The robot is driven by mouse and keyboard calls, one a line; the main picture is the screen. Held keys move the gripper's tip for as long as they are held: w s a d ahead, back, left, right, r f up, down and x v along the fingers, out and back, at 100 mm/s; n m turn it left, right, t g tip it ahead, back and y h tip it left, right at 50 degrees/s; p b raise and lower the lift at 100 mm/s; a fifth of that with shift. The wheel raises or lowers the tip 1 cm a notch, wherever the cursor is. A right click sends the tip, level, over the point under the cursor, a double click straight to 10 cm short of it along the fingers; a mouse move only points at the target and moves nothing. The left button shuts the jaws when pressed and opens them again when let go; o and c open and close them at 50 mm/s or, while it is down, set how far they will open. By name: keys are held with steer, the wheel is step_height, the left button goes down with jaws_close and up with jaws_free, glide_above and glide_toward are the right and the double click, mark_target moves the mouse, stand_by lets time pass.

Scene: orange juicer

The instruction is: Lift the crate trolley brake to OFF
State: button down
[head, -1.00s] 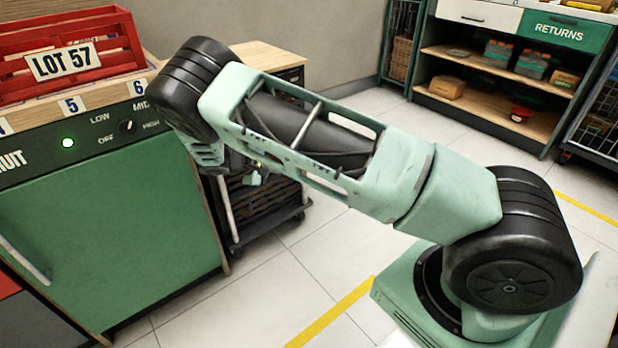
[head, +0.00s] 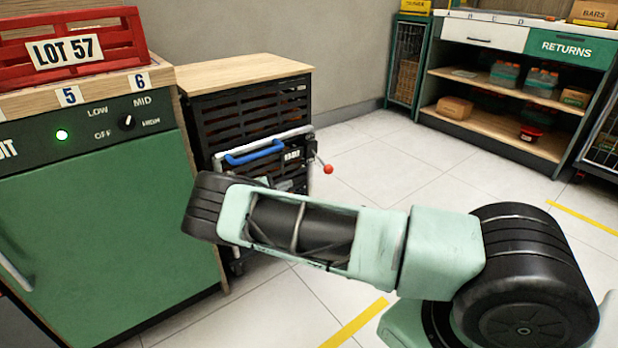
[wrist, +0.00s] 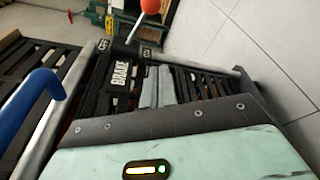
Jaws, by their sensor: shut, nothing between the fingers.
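The crate trolley (head: 255,105) stands beside the green cabinet, with black slatted sides and a blue handle (head: 254,152). The handle also shows in the wrist view (wrist: 28,108). Its brake lever ends in a red ball (head: 328,169) at the trolley's right side, and the lever slopes down to the right in the head view. In the wrist view the red ball (wrist: 151,5) is at the top edge, beyond the white BRAKE label (wrist: 120,72). Small labels flank the lever's base. My gripper (wrist: 158,75) is shut and empty, short of the lever and apart from the ball.
The green cabinet (head: 100,215) with a dial and a red LOT 57 crate (head: 70,50) stands close on the left. The returns shelf (head: 490,110) stands at the back right. Tiled floor is free right of the trolley.

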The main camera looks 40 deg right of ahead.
mark_target(321, 160)
steer(key=s+d+b, duration=0.1)
steer(key=d+b, duration=0.2)
steer(key=d, duration=0.8)
steer(key=shift+d+r, duration=0.2)
steer(key=shift+r, duration=0.1)
steer(key=shift+r, duration=0.1)
steer(key=shift+s+r+n+p, duration=0.2)
steer(key=shift+n+p, duration=0.1)
steer(key=shift+p, duration=0.15)
